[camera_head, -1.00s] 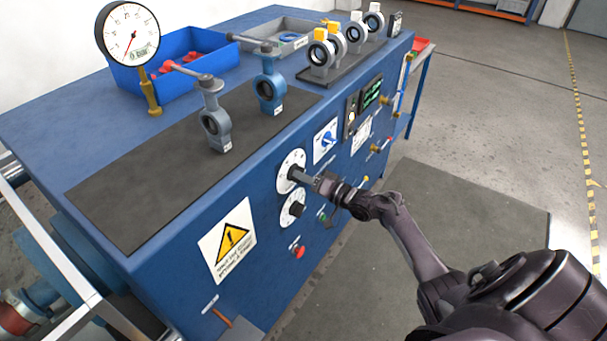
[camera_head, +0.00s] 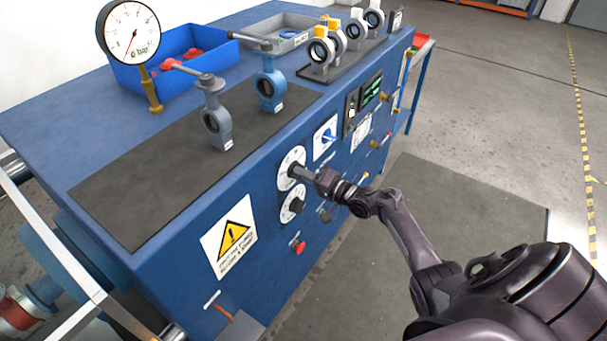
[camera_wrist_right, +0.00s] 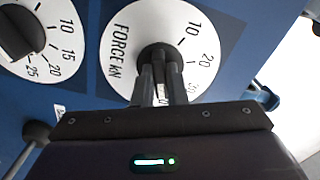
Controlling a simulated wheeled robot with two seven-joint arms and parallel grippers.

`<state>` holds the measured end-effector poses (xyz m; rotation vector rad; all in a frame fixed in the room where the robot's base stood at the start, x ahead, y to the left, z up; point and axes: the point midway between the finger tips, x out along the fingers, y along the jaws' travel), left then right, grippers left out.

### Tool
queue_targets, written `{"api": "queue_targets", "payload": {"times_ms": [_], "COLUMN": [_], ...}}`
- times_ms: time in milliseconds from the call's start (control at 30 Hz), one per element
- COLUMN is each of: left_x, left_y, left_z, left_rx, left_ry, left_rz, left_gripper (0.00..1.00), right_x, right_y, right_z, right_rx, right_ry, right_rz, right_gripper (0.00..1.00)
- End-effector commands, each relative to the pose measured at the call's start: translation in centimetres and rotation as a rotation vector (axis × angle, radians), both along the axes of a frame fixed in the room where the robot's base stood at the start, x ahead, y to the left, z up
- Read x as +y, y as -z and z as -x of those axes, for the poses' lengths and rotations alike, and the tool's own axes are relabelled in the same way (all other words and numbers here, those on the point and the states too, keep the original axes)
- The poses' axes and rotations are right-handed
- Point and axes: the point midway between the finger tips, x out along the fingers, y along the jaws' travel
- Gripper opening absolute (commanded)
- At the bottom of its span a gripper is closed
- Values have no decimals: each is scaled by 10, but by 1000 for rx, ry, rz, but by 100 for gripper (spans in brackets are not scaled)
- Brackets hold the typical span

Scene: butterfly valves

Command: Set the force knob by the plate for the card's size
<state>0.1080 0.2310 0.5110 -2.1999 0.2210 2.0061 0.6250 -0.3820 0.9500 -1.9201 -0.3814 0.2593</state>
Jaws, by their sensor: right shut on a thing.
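The force knob (camera_wrist_right: 158,52) is a dark knob at the centre of a round white dial (camera_wrist_right: 118,60) marked FORCE kN in the right wrist view. In the head view the same dial (camera_head: 290,157) is the upper one on the blue bench front. My right gripper (camera_wrist_right: 161,75) is shut on the knob, its two fingers on either side, hiding part of the lower scale. It also shows in the head view (camera_head: 301,173). A white printed plate (camera_head: 361,133) is on the panel to the right; its text is too small to read. My left gripper is not in view.
A second dial (camera_head: 292,208) with a dark knob (camera_wrist_right: 18,32) sits just below the force dial. A red button (camera_head: 298,247), a blue switch (camera_head: 327,137) and a lit display (camera_head: 371,91) are nearby. Valves (camera_head: 216,120) and a pressure gauge (camera_head: 130,32) stand on top.

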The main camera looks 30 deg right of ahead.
Motion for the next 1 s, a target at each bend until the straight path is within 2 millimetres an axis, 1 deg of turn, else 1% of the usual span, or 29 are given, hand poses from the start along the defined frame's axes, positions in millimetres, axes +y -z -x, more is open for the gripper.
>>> {"api": "queue_targets", "payload": {"times_ms": [100, 133, 267, 533, 633, 1000], "left_x": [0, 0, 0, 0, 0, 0], "left_y": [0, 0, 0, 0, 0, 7], "left_z": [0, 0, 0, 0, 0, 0], "left_rx": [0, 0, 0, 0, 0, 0], "left_ry": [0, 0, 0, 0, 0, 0], "left_rz": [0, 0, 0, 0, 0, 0], "left_gripper": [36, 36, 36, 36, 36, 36], "right_x": [1, 1, 1, 0, -2, -25], "right_y": [2, 2, 1, 0, 1, 3], "right_z": [1, 1, 1, 1, 6, 60], "right_rx": [4, 4, 2, 0, 1, 2], "right_ry": [-1, -1, -1, 0, 0, 0], "right_rz": [-3, -3, -2, -1, -1, 0], "right_gripper": [0, 16, 33, 34, 34, 34]}}
